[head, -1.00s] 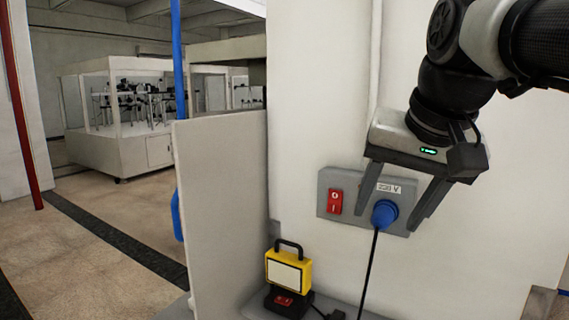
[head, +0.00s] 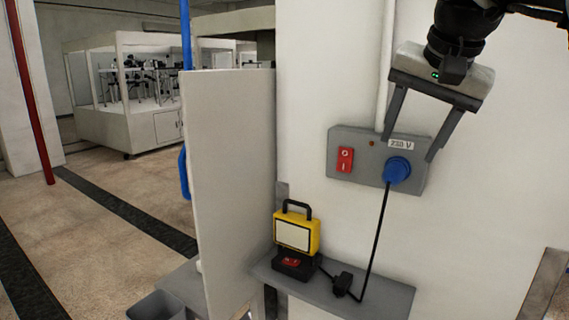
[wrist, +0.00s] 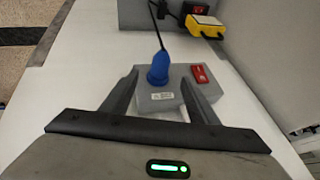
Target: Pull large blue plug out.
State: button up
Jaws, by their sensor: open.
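The large blue plug (head: 397,170) sits in the grey 230 V socket box (head: 365,178) on the white wall. A black cord hangs from it. In the wrist view the blue plug (wrist: 158,70) lies between my gripper's fingers and just beyond their tips. My gripper (head: 408,148) is open and empty, with a finger to each side of the plug and clear space around it. It also shows in the wrist view (wrist: 160,85). The prongs inside the socket are hidden.
A red rocker switch (head: 345,160) is left of the plug on the box. A yellow work lamp (head: 296,232) stands on a grey shelf (head: 390,300) below, with the cord's black connector (head: 342,284). A pale partition panel (head: 230,190) stands to the left.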

aim_at(395, 171)
jog(key=b+x, duration=0.1)
jog(key=x, duration=0.7)
jog(key=shift+f, duration=0.1)
jog(key=c, duration=1.3)
jog(key=shift+a, duration=0.1)
jog(key=shift+s+a, duration=0.35)
jog(key=shift+s, duration=0.2)
jog(key=shift+s+a+b, duration=0.4)
jog(key=shift+s+b, duration=0.15)
jog(key=shift+s, duration=0.05)
jog(key=shift+s+a+b, duration=0.25)
jog(key=shift+s+a, duration=0.25)
jog(key=shift+s, duration=0.2)
jog(key=shift+s+a+b, duration=0.2)
jog(key=shift+s+a, duration=0.3)
jog(key=shift+s, duration=0.15)
